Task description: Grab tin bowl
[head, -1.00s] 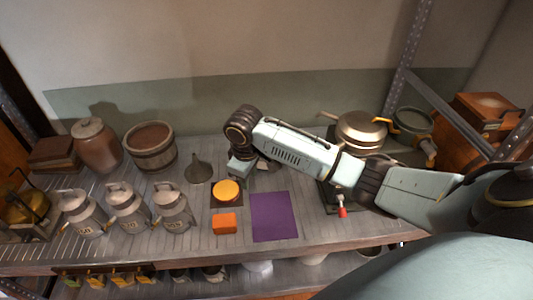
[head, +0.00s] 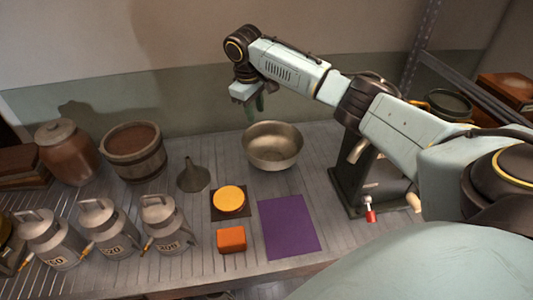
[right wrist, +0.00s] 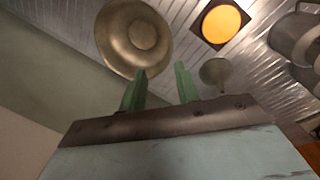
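The tin bowl (head: 272,148) is a round, shiny metal bowl standing upright on the slatted metal counter, right of the funnel. It shows whole in the head view. My right gripper (head: 255,103) is raised above the bowl's back left side, pointing down, apart from it. In the right wrist view the two green fingers of that gripper (right wrist: 160,72) stand apart with nothing between them. The bowl (right wrist: 134,40) lies beyond the left fingertip in that view. My left gripper is not in view.
A funnel (head: 193,176), a yellow round block (head: 229,199), an orange block (head: 231,239) and a purple sheet (head: 289,226) lie near the bowl. Several milk cans (head: 168,223) and a wooden bucket (head: 135,152) stand left. A dark scale-like device (head: 367,190) stands right.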

